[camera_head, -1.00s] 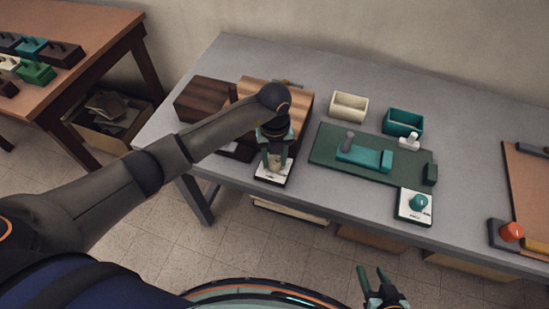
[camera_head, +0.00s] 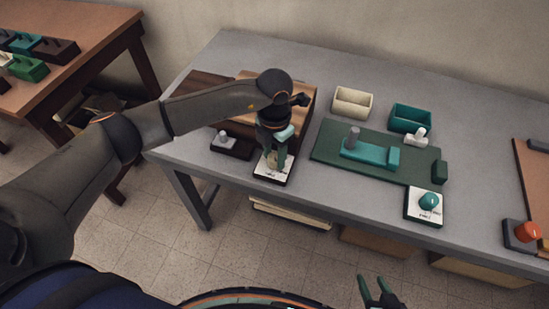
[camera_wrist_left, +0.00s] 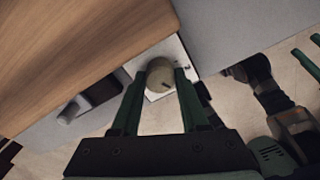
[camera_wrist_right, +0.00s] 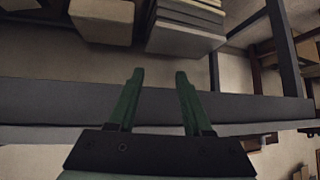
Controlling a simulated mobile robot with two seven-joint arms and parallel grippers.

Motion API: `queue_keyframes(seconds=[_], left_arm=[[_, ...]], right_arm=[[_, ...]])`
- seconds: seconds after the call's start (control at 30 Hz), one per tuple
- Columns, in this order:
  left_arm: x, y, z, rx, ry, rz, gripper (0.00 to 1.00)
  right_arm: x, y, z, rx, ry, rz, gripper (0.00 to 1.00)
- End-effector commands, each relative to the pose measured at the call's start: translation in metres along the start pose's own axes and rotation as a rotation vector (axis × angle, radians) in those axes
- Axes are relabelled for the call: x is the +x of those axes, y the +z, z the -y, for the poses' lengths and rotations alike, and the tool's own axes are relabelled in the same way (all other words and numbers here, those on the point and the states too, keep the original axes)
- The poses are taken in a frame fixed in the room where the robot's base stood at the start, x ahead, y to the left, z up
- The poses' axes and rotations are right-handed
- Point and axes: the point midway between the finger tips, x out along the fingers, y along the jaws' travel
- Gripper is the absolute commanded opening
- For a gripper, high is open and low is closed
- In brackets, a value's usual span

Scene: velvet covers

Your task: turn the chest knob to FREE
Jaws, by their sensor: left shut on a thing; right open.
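The chest (camera_head: 298,95) is a wooden box on the grey table, partly hidden behind my left arm. In front of it is a white label plate (camera_head: 266,174) with a beige round knob (camera_wrist_left: 160,72). My left gripper (camera_head: 274,160) points down over the plate and is shut on the knob, one green finger on each side in the left wrist view. The lettering on the plate is too small and covered to read. My right gripper (camera_head: 381,290) is open and empty, low in front of the table; its two green fingers (camera_wrist_right: 158,80) stand apart.
A dark block with a grey knob (camera_head: 230,142) sits left of the plate. To the right are a green board (camera_head: 330,150) with a teal piece, cream and teal bins (camera_head: 352,102), a teal knob on a white plate (camera_head: 428,202) and an orange knob (camera_head: 527,232).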

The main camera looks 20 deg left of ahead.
Motion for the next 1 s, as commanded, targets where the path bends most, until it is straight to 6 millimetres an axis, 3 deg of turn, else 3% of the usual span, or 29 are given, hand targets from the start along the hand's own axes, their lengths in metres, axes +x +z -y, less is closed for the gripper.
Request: queue_keyframes(seconds=[0.13, 0.5, 1.0], left_arm=[[0.002, 0.002, -0.002, 0.137, 0.004, 0.006, 0.0], [0.001, 0.002, -0.001, 0.416, 0.003, 0.006, 0.0], [-0.002, 0.002, 0.0, 0.553, 0.001, 0.007, 0.0]], right_arm=[[0.009, 0.009, 0.005, 0.0, -0.012, 0.011, 0.5], [0.025, 0.0, 0.017, -0.008, -0.045, -0.01, 0.5], [0.029, 0.004, 0.024, -0.015, -0.063, -0.002, 0.5]])
